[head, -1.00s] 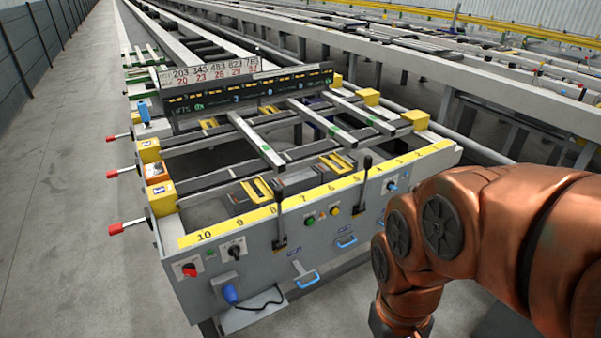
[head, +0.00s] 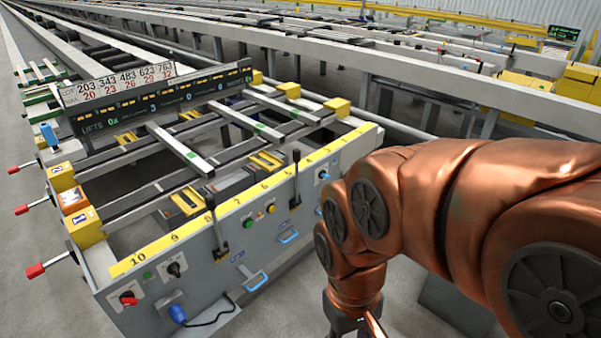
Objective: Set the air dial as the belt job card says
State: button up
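The runout table's grey front panel (head: 235,238) carries a black rotary knob (head: 174,269) at its left and a small blue control (head: 323,174) at its right end. I cannot tell which is the air dial, and their settings are too small to read. A white number board (head: 118,87) on top shows 203, 343, 483, 623, 763 above 20, 23, 26, 29, 32. I cannot tell whether it is the belt job card. My gripper (head: 362,326) is at the bottom edge, mostly cut off, in front of the panel and apart from it.
The panel also has a red knob (head: 128,298), green and yellow buttons (head: 248,222), upright black levers (head: 295,178) and blue handles (head: 256,281) that stick out. Red-tipped levers (head: 35,270) jut from the left side. Yellow boxes (head: 580,82) stand far right. Floor at the left is clear.

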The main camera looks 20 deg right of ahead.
aim_at(322, 174)
jog(key=u, duration=4)
jog(key=k, duration=0.6)
jog(key=z, duration=0.1)
